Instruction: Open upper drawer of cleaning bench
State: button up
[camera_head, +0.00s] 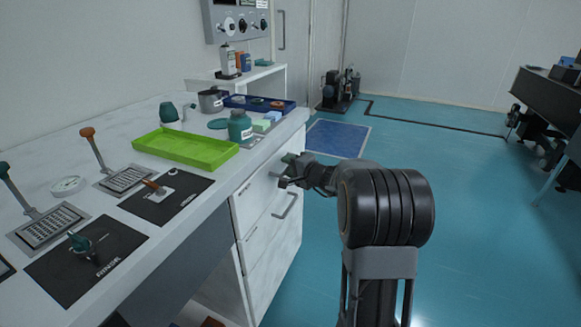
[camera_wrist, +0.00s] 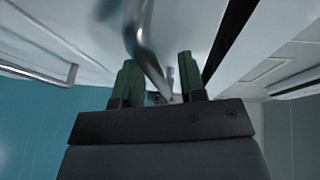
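The cleaning bench (camera_head: 222,178) is white, with drawers on its right-hand front in the head view. The upper drawer (camera_head: 250,196) looks flush with the bench front. My gripper (camera_head: 288,170) is at its front and partly hides its handle. In the wrist view, my gripper (camera_wrist: 158,78) has two green fingers standing apart. The silver bar handle (camera_wrist: 147,50) runs between them, with space visible beside it. The fingers are open around the bar; I cannot tell whether either touches it.
A lower drawer handle (camera_head: 285,206) sits below my gripper. On the bench top stand a green tray (camera_head: 185,148), a teal bottle (camera_head: 240,126) and a blue tray (camera_head: 285,104). The teal floor (camera_head: 480,220) to the right of the bench is clear.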

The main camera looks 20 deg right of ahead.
grip_shut()
dwell(0.4)
jog(key=shift+d, duration=0.1)
